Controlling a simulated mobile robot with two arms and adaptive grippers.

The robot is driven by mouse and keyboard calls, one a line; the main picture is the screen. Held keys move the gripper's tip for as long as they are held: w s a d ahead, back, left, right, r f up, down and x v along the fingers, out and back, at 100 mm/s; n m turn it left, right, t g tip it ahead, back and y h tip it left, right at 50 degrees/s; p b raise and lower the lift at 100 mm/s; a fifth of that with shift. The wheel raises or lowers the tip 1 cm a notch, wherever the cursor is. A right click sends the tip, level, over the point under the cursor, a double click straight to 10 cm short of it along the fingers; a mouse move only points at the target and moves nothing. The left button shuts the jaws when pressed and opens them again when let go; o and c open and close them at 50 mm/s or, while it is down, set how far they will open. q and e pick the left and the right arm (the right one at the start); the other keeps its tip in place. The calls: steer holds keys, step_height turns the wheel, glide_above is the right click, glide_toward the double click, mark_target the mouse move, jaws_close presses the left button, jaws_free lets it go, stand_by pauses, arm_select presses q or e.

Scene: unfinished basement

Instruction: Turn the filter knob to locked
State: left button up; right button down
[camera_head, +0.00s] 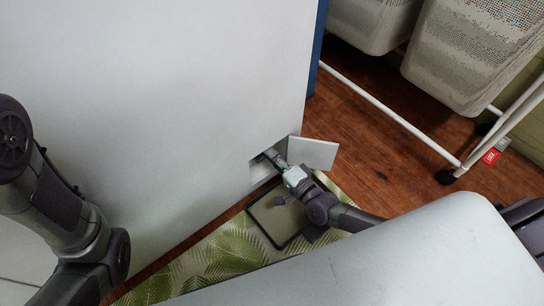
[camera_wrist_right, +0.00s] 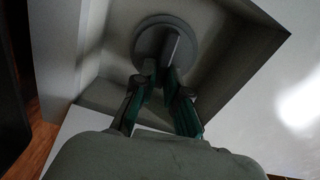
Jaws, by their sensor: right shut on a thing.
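The filter knob (camera_wrist_right: 166,40) is a grey round disc with a raised bar across it, set in a square recess (camera_wrist_right: 222,75) low in the white machine front (camera_head: 150,90). In the right wrist view the fingertips of my right gripper (camera_wrist_right: 163,76) are shut on the knob's bar, which stands near upright in that view. In the head view my right gripper (camera_head: 272,158) reaches into the recess and hides the knob. The small white flap (camera_head: 313,153) of the recess stands open to the right. My left arm shows at the left, but its gripper is out of view.
A dark-rimmed shallow tray (camera_head: 277,222) lies on a green leaf-pattern mat (camera_head: 222,252) below the recess. A white wheeled rack with pale baskets (camera_head: 470,60) stands at the upper right. A red box (camera_head: 491,156) lies on the wooden floor (camera_head: 375,140).

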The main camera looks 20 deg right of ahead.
steer(key=shift+f+m, duration=0.15)
steer(key=shift+m, duration=0.55)
steer(key=c, duration=1.2)
jaws_free()
steer(key=shift+s, duration=0.1)
steer(key=v, duration=1.2)
